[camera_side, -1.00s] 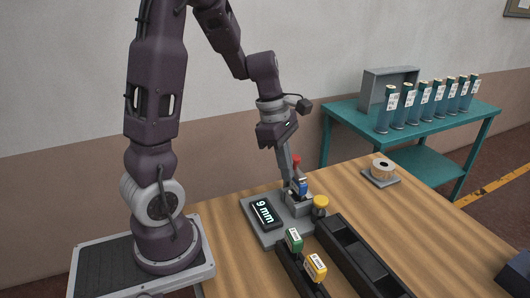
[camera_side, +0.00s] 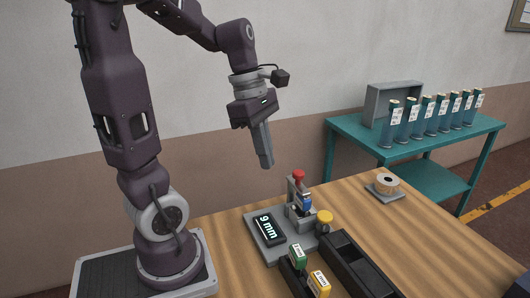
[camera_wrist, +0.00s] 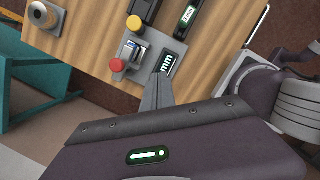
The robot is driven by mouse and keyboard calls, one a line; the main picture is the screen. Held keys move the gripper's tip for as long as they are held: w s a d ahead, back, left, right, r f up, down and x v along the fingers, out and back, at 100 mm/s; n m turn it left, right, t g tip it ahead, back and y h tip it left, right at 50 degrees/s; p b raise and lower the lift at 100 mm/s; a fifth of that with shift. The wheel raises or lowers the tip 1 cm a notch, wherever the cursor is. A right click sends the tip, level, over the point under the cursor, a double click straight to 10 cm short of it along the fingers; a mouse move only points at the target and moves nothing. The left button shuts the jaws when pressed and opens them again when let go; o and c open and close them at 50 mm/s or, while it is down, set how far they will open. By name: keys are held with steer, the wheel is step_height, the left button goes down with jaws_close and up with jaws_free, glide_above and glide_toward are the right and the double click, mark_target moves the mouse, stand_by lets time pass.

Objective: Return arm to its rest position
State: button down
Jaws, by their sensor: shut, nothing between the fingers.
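My gripper (camera_side: 266,163) hangs in the air above and behind the grey fixture, its fingers together and empty. In the wrist view my gripper (camera_wrist: 157,82) points toward the table with the fixture beyond its tips. The grey fixture (camera_side: 262,247) stands on the wooden table with a red knob (camera_side: 298,175), a yellow knob (camera_side: 325,216) and a display reading "9 mm" (camera_side: 267,229). A blue piece (camera_side: 306,202) sits in the fixture. It also shows in the wrist view (camera_wrist: 138,54).
A green block (camera_side: 298,256) and a yellow block (camera_side: 319,284) sit in a dark rack beside a long black tray (camera_side: 357,262). A teal side table (camera_side: 345,128) holds several labelled tubes (camera_side: 408,122) and a grey box (camera_side: 378,100).

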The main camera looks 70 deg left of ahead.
steer(key=shift+r, duration=0.3)
steer(key=s+d+r+m+t+y, duration=0.1)
steer(key=s+d+m, duration=0.3)
steer(key=m, duration=0.9)
steer(key=s+d+r+m+t+y, duration=0.1)
steer(key=s+d+m+t, duration=0.1)
steer(key=s+d+m, duration=0.2)
steer(key=d+m, duration=0.3)
steer(key=m, duration=0.5)
steer(key=shift+d+m+t, duration=0.4)
